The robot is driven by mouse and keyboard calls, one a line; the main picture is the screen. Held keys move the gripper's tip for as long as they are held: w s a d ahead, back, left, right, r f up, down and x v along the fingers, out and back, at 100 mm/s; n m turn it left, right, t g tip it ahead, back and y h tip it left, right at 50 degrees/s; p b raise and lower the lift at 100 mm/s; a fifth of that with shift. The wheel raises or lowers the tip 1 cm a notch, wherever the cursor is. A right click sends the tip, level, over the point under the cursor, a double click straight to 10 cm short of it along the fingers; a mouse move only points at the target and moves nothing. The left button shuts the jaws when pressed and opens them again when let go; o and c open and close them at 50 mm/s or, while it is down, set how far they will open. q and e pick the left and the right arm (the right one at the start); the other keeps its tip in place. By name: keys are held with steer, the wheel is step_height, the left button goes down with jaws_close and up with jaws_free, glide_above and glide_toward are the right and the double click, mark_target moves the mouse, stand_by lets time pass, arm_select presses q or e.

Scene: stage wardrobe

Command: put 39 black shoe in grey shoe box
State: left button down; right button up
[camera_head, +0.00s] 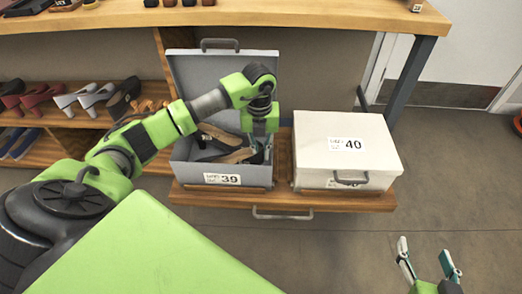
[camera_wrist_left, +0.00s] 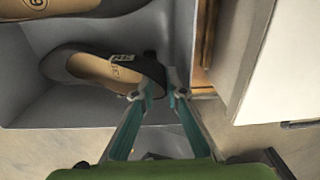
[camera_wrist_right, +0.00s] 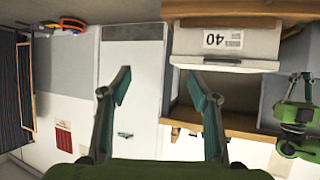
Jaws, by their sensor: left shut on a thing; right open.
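The grey shoe box (camera_head: 207,74) labelled 39 stands open on a pulled-out wooden shelf, its lid tipped up at the back. Two black shoes with tan insoles lie inside it. My left gripper (camera_head: 262,146) reaches down into the box's right side and is shut on the nearer black shoe (camera_wrist_left: 85,72) at its heel end. In the left wrist view this shoe lies low inside the grey walls, with a small tag near the heel. The other black shoe (camera_head: 222,135) lies behind it, partly hidden by my left arm. My right gripper (camera_head: 425,252) is open and empty, right of the shelf.
A closed white box (camera_head: 315,165) labelled 40 stands right of the grey box. The wooden shelf (camera_head: 230,199) carries both. Several other shoes (camera_head: 90,97) stand on racks at the left. A wooden tabletop (camera_head: 290,14) spans above. The floor at right is clear.

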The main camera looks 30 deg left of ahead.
steer(key=shift+s+f, duration=0.1)
steer(key=shift+s+d+f, duration=0.2)
steer(key=shift+f, duration=0.15)
arm_select(q)
steer(key=shift+s, duration=0.1)
arm_select(e)
steer(key=shift+s+d+f+g, duration=0.2)
steer(key=shift+s+f+g, duration=0.2)
steer(key=shift+f+g, duration=0.15)
stand_by(0.8)
arm_select(q)
steer(key=shift+f, duration=0.5)
arm_select(e)
steer(key=shift+w+a+r+t, duration=0.2)
steer(key=shift+w+r+t, duration=0.15)
steer(key=shift+r, duration=0.15)
steer(key=shift+w+a+r+t, duration=0.15)
steer(key=shift+w+r+t, duration=0.05)
steer(key=shift+w+r, duration=0.2)
stand_by(0.5)
arm_select(q)
steer(key=c, duration=2)
jaws_free()
arm_select(e)
steer(key=shift+s+r, duration=0.1)
arm_select(q)
steer(key=shift+o, duration=0.2)
steer(key=shift+d, duration=0.1)
steer(key=shift+r, duration=0.1)
